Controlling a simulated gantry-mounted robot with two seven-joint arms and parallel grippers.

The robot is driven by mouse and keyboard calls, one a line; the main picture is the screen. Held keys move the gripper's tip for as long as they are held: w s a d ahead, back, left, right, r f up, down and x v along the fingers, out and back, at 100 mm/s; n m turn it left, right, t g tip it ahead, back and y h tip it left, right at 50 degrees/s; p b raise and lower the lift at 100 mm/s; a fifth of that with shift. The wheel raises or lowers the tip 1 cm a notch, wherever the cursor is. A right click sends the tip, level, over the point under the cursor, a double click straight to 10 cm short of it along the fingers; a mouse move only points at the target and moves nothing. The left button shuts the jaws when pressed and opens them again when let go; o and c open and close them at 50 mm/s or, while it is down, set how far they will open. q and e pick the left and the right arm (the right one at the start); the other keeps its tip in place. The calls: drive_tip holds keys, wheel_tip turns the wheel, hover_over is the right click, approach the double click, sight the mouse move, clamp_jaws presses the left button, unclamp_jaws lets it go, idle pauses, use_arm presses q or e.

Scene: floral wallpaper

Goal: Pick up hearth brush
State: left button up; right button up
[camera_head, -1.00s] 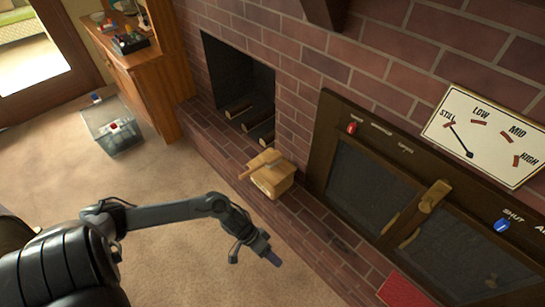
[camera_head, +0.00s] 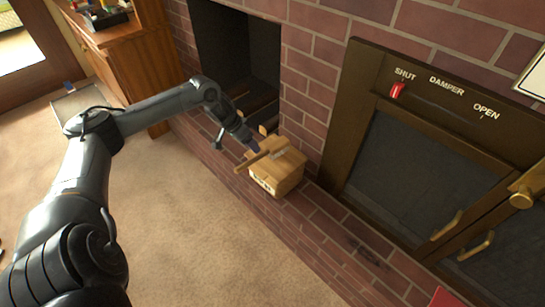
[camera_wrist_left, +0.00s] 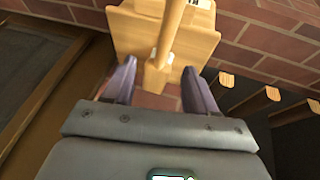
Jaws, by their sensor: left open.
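The hearth brush lies on top of a pale wooden box (camera_head: 276,176) on the brick hearth. Its wooden handle (camera_head: 250,161) points left past the box edge in the head view. In the left wrist view, the brush's handle (camera_wrist_left: 172,28) runs up from a wider wooden part between the fingers. My left gripper (camera_head: 251,147) is at the box's near top, close to the brush. In the left wrist view the left gripper (camera_wrist_left: 158,72) is open, a finger on each side of the brush, with no clear contact. My right gripper is out of view.
The brick fireplace opening (camera_head: 240,60) is behind the box, with logs (camera_wrist_left: 245,100) beside it in the wrist view. A dark-framed panel with a damper lever (camera_head: 397,90) stands to the right. The carpet (camera_head: 220,250) in front is clear.

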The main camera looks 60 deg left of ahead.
sight(262, 152)
use_arm(q)
drive_tip(key=x, duration=0.1)
drive_tip(key=b+x, duration=0.1)
drive_tip(key=x, duration=0.1)
drive_tip(key=shift+w+a+f+b, duration=0.25)
drive_tip(key=shift+w+b, duration=0.1)
drive_tip(key=shift+b, duration=0.05)
drive_tip(key=shift+w+d+f+b, duration=0.25)
drive_tip(key=shift+d+f+b, duration=0.05)
drive_tip(key=shift+f, duration=0.35)
drive_tip(key=w+f+b, duration=0.1)
drive_tip(key=b, duration=0.1)
drive_tip(key=w+f+b, duration=0.1)
drive_tip(key=f+b, duration=0.1)
drive_tip(key=shift+w+f, duration=0.1)
drive_tip(key=shift+f, duration=0.05)
drive_tip(key=shift+w+d+f+b, duration=0.1)
drive_tip(key=shift+w+f+b, duration=0.2)
drive_tip(key=shift+f, duration=0.15)
drive_tip(key=shift+s, duration=0.1)
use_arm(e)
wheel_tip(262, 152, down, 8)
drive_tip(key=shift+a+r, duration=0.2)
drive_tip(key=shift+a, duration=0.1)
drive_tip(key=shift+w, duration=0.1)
use_arm(q)
clamp_jaws()
